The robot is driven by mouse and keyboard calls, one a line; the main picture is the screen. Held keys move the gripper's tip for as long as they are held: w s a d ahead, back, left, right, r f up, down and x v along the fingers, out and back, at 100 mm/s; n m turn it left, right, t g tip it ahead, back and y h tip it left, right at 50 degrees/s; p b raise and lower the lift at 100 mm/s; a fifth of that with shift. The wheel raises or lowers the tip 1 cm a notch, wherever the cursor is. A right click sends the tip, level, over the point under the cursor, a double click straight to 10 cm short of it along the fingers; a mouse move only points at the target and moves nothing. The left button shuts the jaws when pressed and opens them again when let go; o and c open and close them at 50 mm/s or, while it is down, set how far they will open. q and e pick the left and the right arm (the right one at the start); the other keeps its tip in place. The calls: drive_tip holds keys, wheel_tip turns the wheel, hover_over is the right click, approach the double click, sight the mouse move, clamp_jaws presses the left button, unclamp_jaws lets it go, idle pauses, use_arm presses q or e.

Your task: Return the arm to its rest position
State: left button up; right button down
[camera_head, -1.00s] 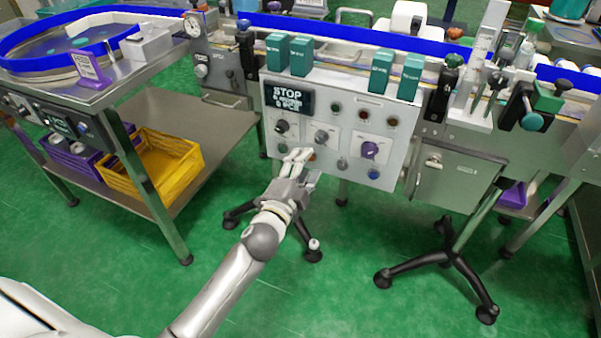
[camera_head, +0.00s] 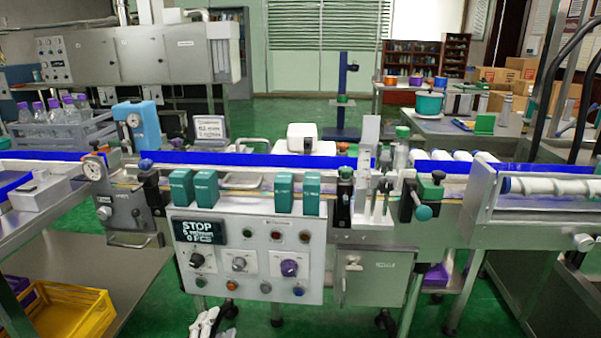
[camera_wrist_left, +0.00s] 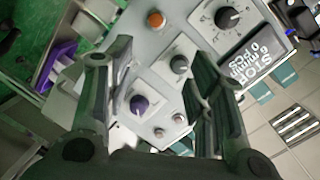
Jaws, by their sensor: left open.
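My left gripper (camera_head: 205,324) shows at the bottom edge of the head view, just below the grey control panel (camera_head: 250,252), with most of the arm cut off by the frame. In the left wrist view my left gripper (camera_wrist_left: 158,60) has its two dark fingers spread apart, with nothing held between them. Beyond the fingers are the panel's purple knob (camera_wrist_left: 139,104), grey knob (camera_wrist_left: 180,63), black knob (camera_wrist_left: 228,17) and orange button (camera_wrist_left: 155,20). The panel's display (camera_head: 198,231) reads STOP. My right gripper is in neither view.
A conveyor with blue rails (camera_head: 250,160) runs across above the panel. A grey cabinet (camera_head: 372,277) adjoins the panel on the right. A yellow crate (camera_head: 70,312) sits on a shelf at the lower left. Green floor (camera_head: 150,312) shows between shelf and panel.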

use_arm(q)
drive_tip(key=s+d+f+n+g+p, duration=0.1)
drive_tip(key=s+f+n+g+p, duration=0.8)
drive_tip(key=s+f, duration=1.85)
drive_tip(key=s+a+f+g+p, duration=0.1)
drive_tip(key=s+g+p, duration=0.1)
drive_tip(key=s, duration=0.4)
drive_tip(key=s+a+f+g+p, duration=0.1)
drive_tip(key=s+f+g+p, duration=0.1)
drive_tip(key=s+p, duration=0.3)
drive_tip(key=s+f+g+p, duration=0.1)
drive_tip(key=s+g+p, duration=0.1)
drive_tip(key=s, duration=0.6)
drive_tip(key=shift+a+f+h+p, duration=0.3)
drive_tip(key=shift+a+p, duration=0.1)
drive_tip(key=shift+p, duration=0.25)
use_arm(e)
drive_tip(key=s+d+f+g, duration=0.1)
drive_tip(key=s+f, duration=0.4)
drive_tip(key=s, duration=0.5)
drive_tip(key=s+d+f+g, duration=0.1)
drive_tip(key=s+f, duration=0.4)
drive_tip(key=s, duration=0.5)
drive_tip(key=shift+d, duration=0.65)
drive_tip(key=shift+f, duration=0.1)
